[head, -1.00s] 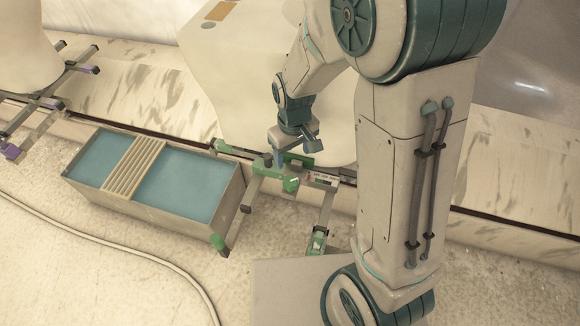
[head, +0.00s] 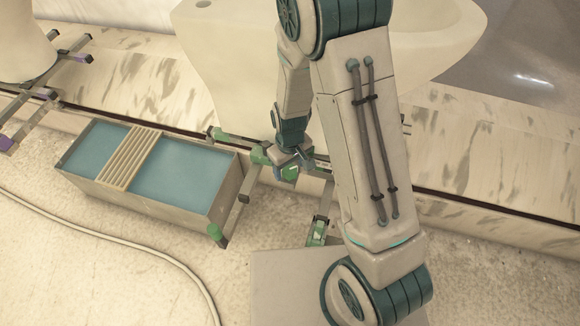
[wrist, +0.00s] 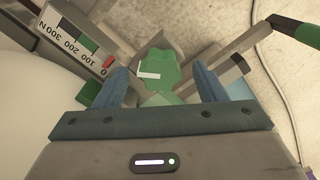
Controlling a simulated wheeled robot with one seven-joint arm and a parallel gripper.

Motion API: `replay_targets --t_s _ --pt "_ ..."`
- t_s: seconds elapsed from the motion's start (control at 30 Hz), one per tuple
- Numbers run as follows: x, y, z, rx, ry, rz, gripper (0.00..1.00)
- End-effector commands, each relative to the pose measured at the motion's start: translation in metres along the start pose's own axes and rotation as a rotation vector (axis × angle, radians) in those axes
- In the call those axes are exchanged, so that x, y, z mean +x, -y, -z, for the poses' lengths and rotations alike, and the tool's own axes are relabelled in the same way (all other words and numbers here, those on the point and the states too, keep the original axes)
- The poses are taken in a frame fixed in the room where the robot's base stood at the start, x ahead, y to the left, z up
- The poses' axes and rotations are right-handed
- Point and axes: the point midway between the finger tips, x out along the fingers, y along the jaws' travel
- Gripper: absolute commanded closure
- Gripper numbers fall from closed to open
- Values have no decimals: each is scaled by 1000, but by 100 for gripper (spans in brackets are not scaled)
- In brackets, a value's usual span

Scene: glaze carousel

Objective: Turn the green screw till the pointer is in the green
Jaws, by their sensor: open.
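The green screw (wrist: 163,72) has a lobed green knob with a white mark. In the wrist view it lies between the two blue fingers of my open gripper (wrist: 162,84); I cannot tell if they touch it. In the head view the screw (head: 290,173) shows just under my gripper (head: 292,161). A gauge (wrist: 72,44) left of the screw is marked 0, 100, 200, 300 N. It has a green patch (wrist: 88,44) and a small red mark (wrist: 107,62) near 0. I cannot clearly make out a separate pointer.
A trough (head: 222,196) with blue contents and a slatted rack (head: 132,158) stands left of the frame. Frame arms with green ends (head: 214,232) reach towards the floor. A pale cable (head: 120,247) lies at the front left. A similar purple-ended frame (head: 40,95) is further left.

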Motion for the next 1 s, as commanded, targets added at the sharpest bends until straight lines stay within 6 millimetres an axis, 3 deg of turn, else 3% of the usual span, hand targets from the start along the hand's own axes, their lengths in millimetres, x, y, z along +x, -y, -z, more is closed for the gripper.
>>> replay_targets --t_s 0.27,0.43,0.47,0.77,1.0 --pt "2 0 0 1 0 0 35" --pt "2 0 0 1 0 0 77" --pt "2 0 0 1 0 0 80" --pt "2 0 0 28 0 0 80" --pt "1 0 0 148 1 0 80"
